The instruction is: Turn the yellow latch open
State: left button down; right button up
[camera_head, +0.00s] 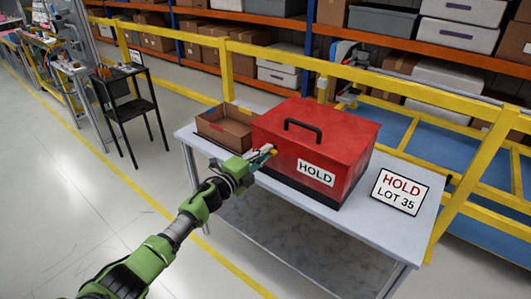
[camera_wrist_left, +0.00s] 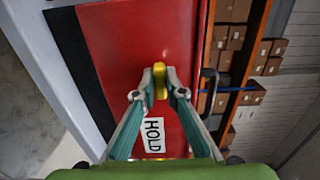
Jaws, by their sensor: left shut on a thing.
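The red box (camera_head: 315,140) with a black top handle (camera_head: 303,129) and a white HOLD label (camera_head: 316,172) stands on a grey table. My left gripper (camera_head: 268,153) reaches from the lower left to the box's left front. In the left wrist view, the yellow latch (camera_wrist_left: 160,80) is a small upright tab on the red face (camera_wrist_left: 120,60), between the two fingertips of my left gripper (camera_wrist_left: 160,84). The fingers are shut on it. In the head view the fingers mostly hide the latch. My right gripper is not in view.
An open cardboard box (camera_head: 222,127) stands close left of the red box. A HOLD LOT 35 sign (camera_head: 399,191) is at the table's right. Yellow rails (camera_head: 375,77) run behind the grey table (camera_head: 335,213). A black stand (camera_head: 130,105) is at left; floor between is free.

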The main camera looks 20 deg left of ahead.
pick_arm(q)
jog(key=shift+f, duration=0.1)
jog(key=c, duration=2.1)
grip_release()
jog(key=v, duration=1.2)
